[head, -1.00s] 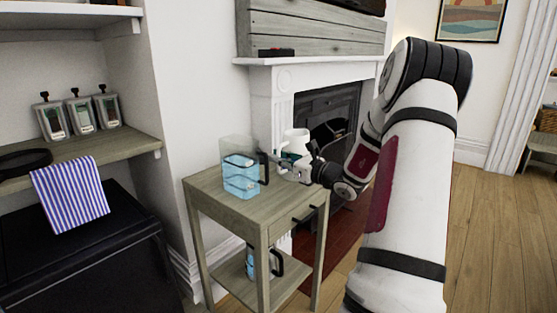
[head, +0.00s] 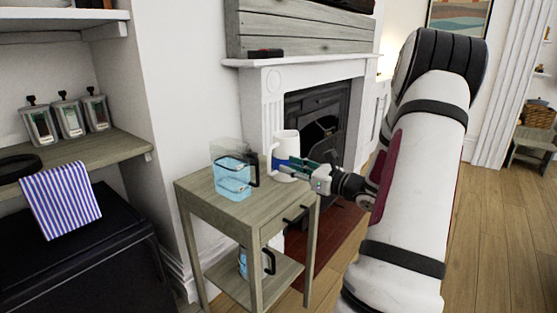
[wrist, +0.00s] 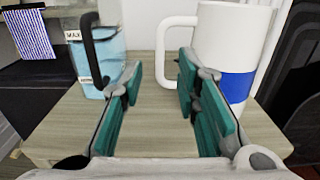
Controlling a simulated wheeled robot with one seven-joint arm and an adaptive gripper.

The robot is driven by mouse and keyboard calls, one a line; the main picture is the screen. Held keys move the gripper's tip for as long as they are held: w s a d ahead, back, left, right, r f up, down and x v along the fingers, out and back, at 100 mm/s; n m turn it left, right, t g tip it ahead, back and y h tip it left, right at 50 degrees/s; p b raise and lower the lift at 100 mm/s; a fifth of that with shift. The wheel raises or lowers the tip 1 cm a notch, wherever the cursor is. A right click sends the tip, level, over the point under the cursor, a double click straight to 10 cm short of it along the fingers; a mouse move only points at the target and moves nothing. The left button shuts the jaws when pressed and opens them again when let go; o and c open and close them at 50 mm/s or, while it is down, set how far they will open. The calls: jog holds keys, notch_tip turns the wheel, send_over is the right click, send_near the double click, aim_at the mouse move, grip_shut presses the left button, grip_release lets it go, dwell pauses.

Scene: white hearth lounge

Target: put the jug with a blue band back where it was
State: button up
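The white jug with a blue band (head: 286,145) stands upright at the back right of the small wooden side table (head: 215,203). It also shows large at the right in the wrist view (wrist: 232,40), its white handle towards the left. My gripper (head: 292,164) is beside the jug in the head view and hides part of its lower body. In the wrist view my gripper (wrist: 160,85) has its green-padded fingers spread apart with nothing clasped between them. The jug's handle shows beyond the fingertips, nearer the right finger; whether they touch is unclear.
A clear, blue-tinted pitcher (head: 233,177) with a black handle stands left of the jug on the tabletop. Another black-handled vessel (head: 245,263) is on the lower shelf. The fireplace (head: 310,105) is close behind. The tabletop's front is bare.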

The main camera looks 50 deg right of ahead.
jog(key=shift+s, duration=1.55)
jog(key=w+a+r+n+g+y, duration=0.25)
jog(key=a+n+y, duration=0.2)
jog(key=a, duration=0.65)
jog(key=w+a+r+n+g+y, duration=0.2)
jog(key=a+r+n+g+y, duration=0.15)
jog(key=a+n, duration=0.45)
jog(key=s+a+n+g+y, duration=0.1)
jog(key=s+a+n+g, duration=0.2)
jog(key=a, duration=0.6)
jog(key=s+a+n+g+y, duration=0.1)
jog(key=s+a+n+g, duration=0.25)
jog(key=a, duration=0.65)
jog(key=s+a+n+g+h, duration=0.3)
jog(key=s+a+n+g, duration=0.3)
jog(key=s, duration=0.4)
jog(key=s+d+f+n+h, duration=0.1)
jog(key=s+d+n+h, duration=0.2)
jog(key=s+n+h, duration=0.4)
jog(key=s+n, duration=0.3)
jog(key=s, duration=0.2)
jog(key=shift+s+f+n+t+h, duration=0.3)
jog(key=shift+s+t, duration=0.05)
